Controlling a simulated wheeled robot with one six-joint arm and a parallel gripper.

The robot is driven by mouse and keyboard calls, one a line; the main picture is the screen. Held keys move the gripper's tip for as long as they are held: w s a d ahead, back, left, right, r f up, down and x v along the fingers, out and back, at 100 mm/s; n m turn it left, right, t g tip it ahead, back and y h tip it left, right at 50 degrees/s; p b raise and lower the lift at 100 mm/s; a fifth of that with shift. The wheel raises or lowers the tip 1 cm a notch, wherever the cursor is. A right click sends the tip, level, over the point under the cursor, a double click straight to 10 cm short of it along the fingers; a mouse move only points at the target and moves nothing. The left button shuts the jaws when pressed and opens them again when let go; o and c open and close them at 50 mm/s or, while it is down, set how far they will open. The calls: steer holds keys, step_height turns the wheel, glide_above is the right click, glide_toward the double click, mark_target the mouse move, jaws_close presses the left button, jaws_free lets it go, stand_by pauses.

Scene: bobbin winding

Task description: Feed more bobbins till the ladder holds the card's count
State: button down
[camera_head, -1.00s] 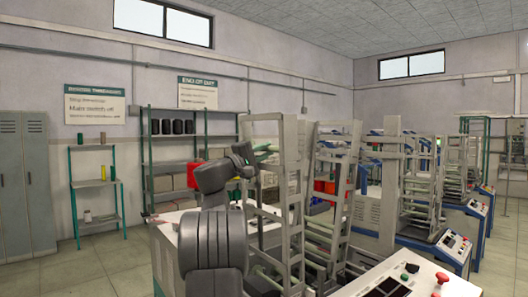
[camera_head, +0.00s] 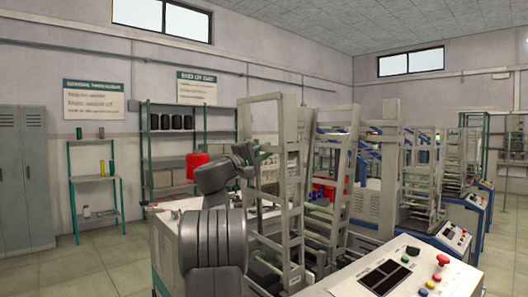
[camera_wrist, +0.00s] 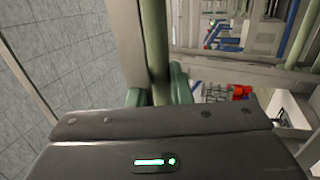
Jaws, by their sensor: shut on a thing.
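My gripper (camera_wrist: 160,97) has its green fingers closed around a greenish-grey upright bar that rises through the upper middle of the wrist view (camera_wrist: 154,45). I cannot tell what the bar belongs to. In the head view my gripper is small and partly hidden behind the near tall pale ladder frame (camera_head: 292,190), at its upper part. A second slatted ladder (camera_head: 335,190) stands just to its right. I cannot make out bobbins on the ladders or a count card.
A control panel (camera_head: 405,265) with a red button fills the front right. More slatted machines (camera_head: 425,180) stand behind. Dark bobbin-like cylinders (camera_head: 165,122) sit on the back shelves. Red containers (camera_head: 325,187) show behind the ladders. Floor is clear at left.

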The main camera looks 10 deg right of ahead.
stand_by(0.4)
steer(key=c, duration=0.9)
jaws_free()
steer(key=shift+s+a+r, duration=0.45)
steer(key=shift+s+a, duration=0.1)
steer(key=shift+a, duration=0.45)
steer(key=shift+s+a+r, duration=0.5)
steer(key=shift+s+a, duration=0.1)
steer(key=shift+a, duration=0.45)
steer(key=shift+s+a+r, duration=0.45)
steer(key=shift+s+a, duration=0.1)
steer(key=shift+a, duration=0.45)
